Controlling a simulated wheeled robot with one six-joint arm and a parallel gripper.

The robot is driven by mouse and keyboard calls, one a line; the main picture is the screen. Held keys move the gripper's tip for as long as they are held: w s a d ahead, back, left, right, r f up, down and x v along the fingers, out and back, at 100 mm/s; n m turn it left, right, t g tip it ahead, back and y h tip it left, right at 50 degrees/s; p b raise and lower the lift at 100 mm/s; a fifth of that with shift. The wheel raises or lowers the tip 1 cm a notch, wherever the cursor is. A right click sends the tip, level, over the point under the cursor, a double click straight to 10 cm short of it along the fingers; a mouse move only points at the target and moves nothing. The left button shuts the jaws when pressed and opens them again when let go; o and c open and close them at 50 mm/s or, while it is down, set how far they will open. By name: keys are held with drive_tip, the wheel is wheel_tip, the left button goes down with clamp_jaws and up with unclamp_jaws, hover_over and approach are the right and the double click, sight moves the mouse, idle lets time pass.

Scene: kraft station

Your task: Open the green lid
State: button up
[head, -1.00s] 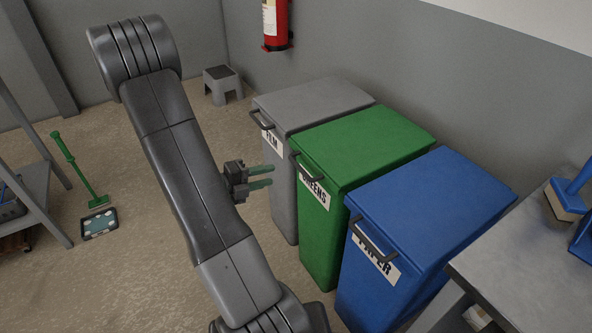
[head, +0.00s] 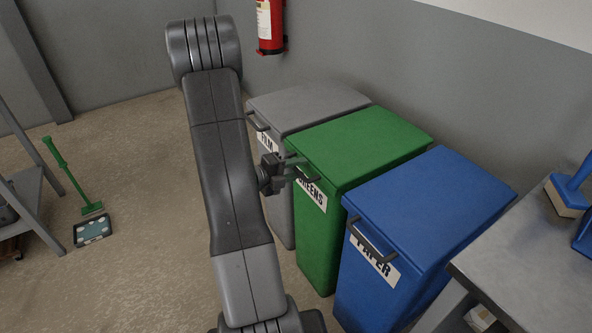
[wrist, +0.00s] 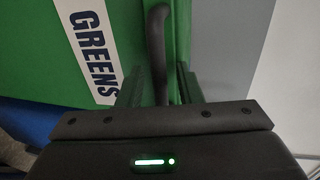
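The green lid (head: 362,143) lies closed on the green bin (head: 318,240) labelled GREENS, in the middle of three bins. Its dark handle (head: 311,184) is on the front edge, partly hidden by my gripper (head: 293,168) in the head view. In the wrist view the handle (wrist: 157,45) runs down between the two fingers of my gripper (wrist: 160,88), with a visible gap on each side. The fingers are apart and not closed on it. The GREENS label (wrist: 85,45) is left of the handle in the wrist view.
A grey bin (head: 280,205) labelled FILM stands close on the left, and a blue bin (head: 370,290) labelled PAPER close on the right. A table (head: 510,270) is at the right. A fire extinguisher (head: 270,25) hangs on the wall.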

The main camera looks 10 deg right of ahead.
drive_tip(key=shift+c, duration=0.2)
clamp_jaws()
